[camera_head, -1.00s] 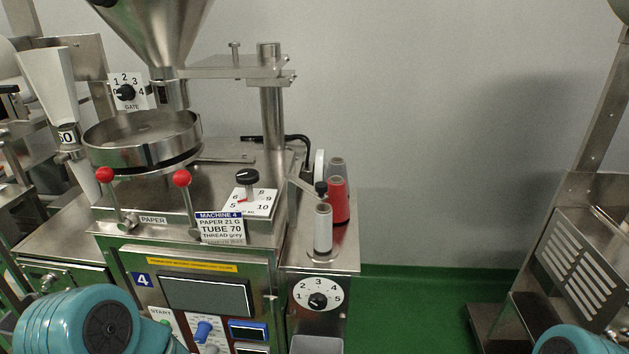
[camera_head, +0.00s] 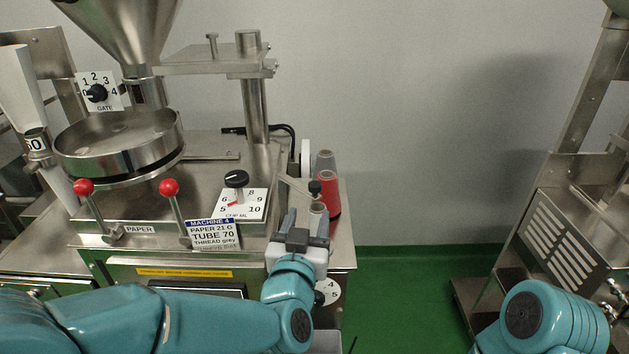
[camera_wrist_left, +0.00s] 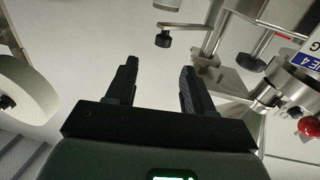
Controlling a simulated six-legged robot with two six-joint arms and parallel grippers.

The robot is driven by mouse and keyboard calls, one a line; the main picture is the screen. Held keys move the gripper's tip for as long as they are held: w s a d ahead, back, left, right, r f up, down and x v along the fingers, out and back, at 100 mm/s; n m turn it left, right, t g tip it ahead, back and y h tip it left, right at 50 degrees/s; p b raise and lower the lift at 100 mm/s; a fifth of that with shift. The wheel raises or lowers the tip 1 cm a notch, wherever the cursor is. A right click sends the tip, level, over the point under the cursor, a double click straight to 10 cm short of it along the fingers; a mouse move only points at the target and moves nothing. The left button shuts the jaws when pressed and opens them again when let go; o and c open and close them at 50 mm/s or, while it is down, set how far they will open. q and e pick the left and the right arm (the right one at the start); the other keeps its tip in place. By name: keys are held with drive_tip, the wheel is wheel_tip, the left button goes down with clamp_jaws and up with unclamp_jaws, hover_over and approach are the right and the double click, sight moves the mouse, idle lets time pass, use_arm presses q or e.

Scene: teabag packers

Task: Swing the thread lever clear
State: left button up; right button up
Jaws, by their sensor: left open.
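The thread lever (camera_head: 296,186) is a thin metal arm with a black knob (camera_head: 315,187) at its end, beside the thread spools on the machine's right side. It still lies over the spool area. My left gripper (camera_head: 303,223) is open and empty, just below and in front of the knob. In the left wrist view the lever (camera_wrist_left: 185,27) and its knob (camera_wrist_left: 163,41) show just beyond the open fingers (camera_wrist_left: 158,70), not touching them. My right gripper is out of view; only part of that arm shows.
A red spool (camera_head: 329,195) and a grey spool (camera_head: 325,161) stand behind the knob. A pale spool (camera_head: 318,208) is partly hidden by my gripper. The dosing dial (camera_head: 236,180) and red-knobbed levers (camera_head: 169,187) stand to the left. Open floor (camera_head: 400,300) lies right.

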sight(314, 189)
use_arm(q)
drive_tip(key=w+p, duration=0.1)
drive_tip(key=w, duration=0.2)
drive_tip(key=w+d+p, duration=0.1)
drive_tip(key=w, duration=0.3)
drive_tip(key=w+p, duration=0.1)
drive_tip(key=w, duration=0.3)
drive_tip(key=shift+d, duration=0.15)
drive_tip(key=shift+w+f, duration=0.1)
drive_tip(key=shift+w, duration=0.25)
drive_tip(key=shift+d, duration=0.1)
drive_tip(key=shift+s, duration=0.1)
drive_tip(key=c, duration=0.5)
clamp_jaws()
